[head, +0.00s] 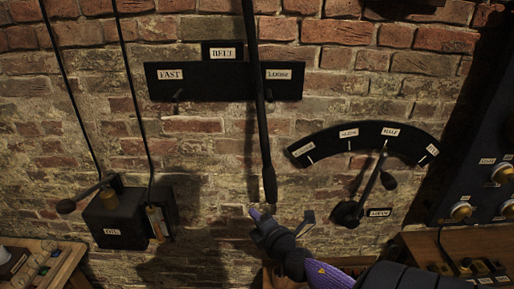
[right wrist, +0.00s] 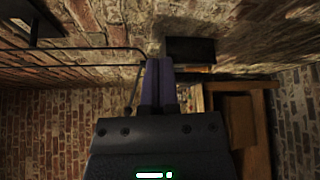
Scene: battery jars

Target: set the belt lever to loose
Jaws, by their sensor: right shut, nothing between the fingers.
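The belt lever (head: 263,130) is a long black rod that hangs down the brick wall in front of a black plate (head: 210,82). The plate reads FAST (head: 171,74) on its left and LOOSE (head: 278,74) on its right, under a BELT sign (head: 222,53). The lever crosses the plate just left of the LOOSE label, tilted so its thick lower end is further right. My right gripper (head: 257,213) is just below that end, with its purple fingers (right wrist: 160,85) together and empty. Contact with the lever cannot be told. My left gripper is out of view.
A curved dial (head: 365,138) with a knobbed lever (head: 373,183) is on the wall to the right. A black box (head: 115,218) with a handle is at left. A panel with brass knobs (head: 460,211) is at far right. Wooden benches (head: 62,270) stand low at both sides.

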